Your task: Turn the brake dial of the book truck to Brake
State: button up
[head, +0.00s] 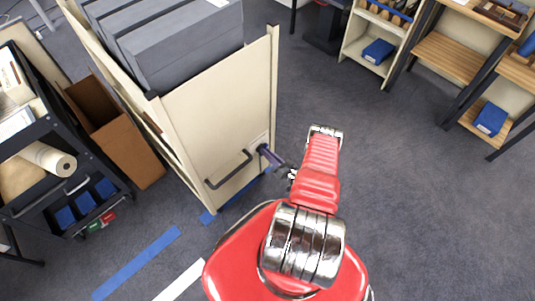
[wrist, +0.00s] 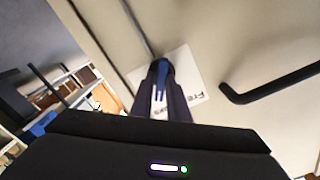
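The book truck (head: 222,110) stands left of centre in the head view, its cream end panel facing me. The brake dial (wrist: 161,72) is low on this panel; its blue grip shows in the wrist view, over a white label (wrist: 197,88). "Fre" is readable to the right of the dial; the rest is mostly covered by my fingers. My gripper (head: 264,150) reaches the panel at the dial. In the wrist view its two dark fingers (wrist: 161,86) lie on either side of the blue grip. I cannot tell whether they press on it. The dial's pointing direction is unclear.
A black bar handle (head: 228,170) sticks out of the panel beside the dial. Grey archival boxes (head: 180,45) fill the truck's top. A black cart (head: 100,170) and a brown open box (head: 125,145) stand left. Shelves (head: 450,55) stand at the back right. The carpet right of the truck is clear.

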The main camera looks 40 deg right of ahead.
jog(key=o, duration=0.4)
jog(key=shift+c, duration=0.2)
jog(key=s, duration=1.3)
jog(key=shift+s+d, duration=0.15)
jog(key=shift+s, duration=0.25)
jog(key=shift+f, duration=0.1)
